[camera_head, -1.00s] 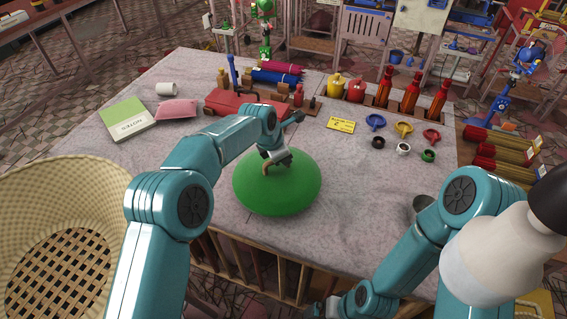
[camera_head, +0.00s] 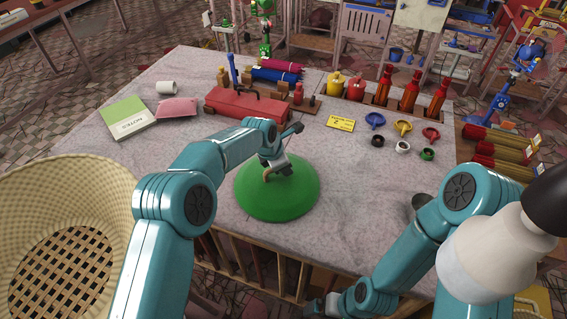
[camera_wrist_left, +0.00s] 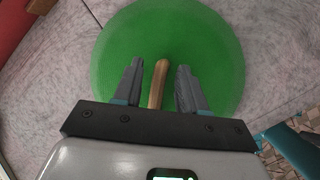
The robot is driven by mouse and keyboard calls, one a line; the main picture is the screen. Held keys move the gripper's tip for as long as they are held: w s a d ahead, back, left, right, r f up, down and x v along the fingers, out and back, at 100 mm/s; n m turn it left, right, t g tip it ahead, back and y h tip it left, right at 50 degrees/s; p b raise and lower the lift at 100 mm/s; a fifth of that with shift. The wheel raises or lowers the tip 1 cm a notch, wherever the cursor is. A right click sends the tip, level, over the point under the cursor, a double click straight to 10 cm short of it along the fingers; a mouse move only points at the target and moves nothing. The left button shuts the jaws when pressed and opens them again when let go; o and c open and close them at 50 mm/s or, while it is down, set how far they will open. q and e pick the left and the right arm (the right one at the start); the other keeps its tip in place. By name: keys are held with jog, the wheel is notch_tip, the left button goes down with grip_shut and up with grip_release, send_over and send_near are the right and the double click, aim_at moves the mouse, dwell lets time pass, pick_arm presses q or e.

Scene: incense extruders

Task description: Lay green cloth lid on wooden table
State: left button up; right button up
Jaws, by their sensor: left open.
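The green cloth lid (camera_head: 277,199) is a round dome with a tan curved handle (camera_head: 268,172) on top. It appears to rest on the wooden table (camera_head: 330,200), near its front edge. My left gripper (camera_head: 277,166) is over the lid. In the left wrist view the open fingers of my left gripper (camera_wrist_left: 158,82) stand on either side of the handle (camera_wrist_left: 158,82), with gaps showing on both sides, above the green lid (camera_wrist_left: 205,50). My right gripper (camera_head: 322,306) is low in front of the table, away from the lid; its fingers are unclear.
A woven basket (camera_head: 30,200) stands at the left. A red toolbox (camera_head: 245,104) lies behind the lid. A notebook (camera_head: 125,118), a pink cushion (camera_head: 177,107) and a white cup (camera_head: 166,87) lie at the back left. Coloured funnels (camera_head: 403,128) lie to the right. The table between is clear.

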aim_at(272, 187)
pick_arm(q)
jog(key=shift+a+r, duration=0.1)
jog(key=shift+r, duration=0.3)
jog(key=b+v, duration=0.3)
jog(key=v, duration=0.8)
jog(key=shift+s+r, duration=0.2)
jog(key=shift+w, duration=0.1)
